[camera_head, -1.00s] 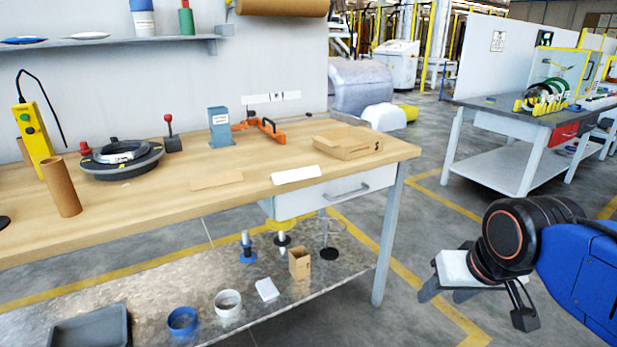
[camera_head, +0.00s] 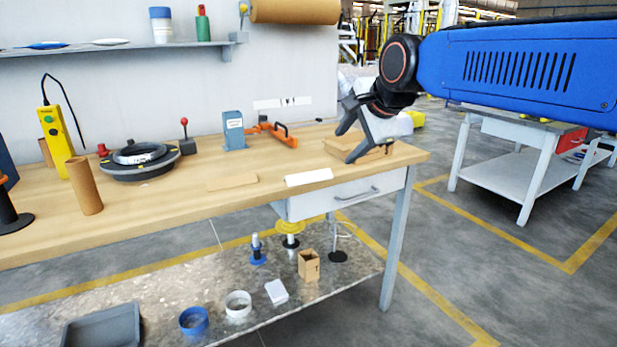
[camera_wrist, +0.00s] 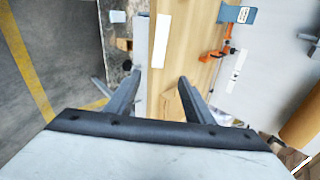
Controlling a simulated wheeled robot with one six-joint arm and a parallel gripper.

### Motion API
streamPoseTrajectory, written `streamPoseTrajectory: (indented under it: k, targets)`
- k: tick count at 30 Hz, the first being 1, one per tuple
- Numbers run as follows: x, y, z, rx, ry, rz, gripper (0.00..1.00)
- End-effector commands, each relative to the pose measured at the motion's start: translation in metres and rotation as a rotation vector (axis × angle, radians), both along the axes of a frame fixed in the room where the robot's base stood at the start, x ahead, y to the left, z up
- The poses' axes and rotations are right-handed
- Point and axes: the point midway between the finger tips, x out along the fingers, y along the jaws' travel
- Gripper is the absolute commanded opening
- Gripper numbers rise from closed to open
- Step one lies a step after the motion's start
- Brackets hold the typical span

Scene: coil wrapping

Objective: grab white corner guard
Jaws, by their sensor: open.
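The white corner guard (camera_head: 308,178) lies flat along the front edge of the wooden workbench (camera_head: 200,195). In the wrist view the white corner guard (camera_wrist: 161,41) shows as a white strip ahead of the fingertips, roughly in line with the gap between them. My gripper (camera_head: 345,143) is open and empty over the right part of the bench, to the right of the guard and apart from it. It also shows in the wrist view (camera_wrist: 160,77), its fingers spread.
A cardboard box (camera_head: 340,149) is partly hidden behind my gripper. A brown flat strip (camera_head: 231,182) lies left of the guard. A blue-grey block (camera_head: 234,130) and orange tool (camera_head: 272,134) stand behind. A drawer (camera_head: 340,197) is below the edge.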

Motion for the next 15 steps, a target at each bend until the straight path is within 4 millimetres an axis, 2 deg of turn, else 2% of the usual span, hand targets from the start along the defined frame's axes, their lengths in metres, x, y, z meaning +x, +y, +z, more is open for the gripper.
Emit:
streamPoseTrajectory:
  k: [15]
  targets:
    - [0.054,0.029,-0.064,-0.002,0.004,0.0,0.48]
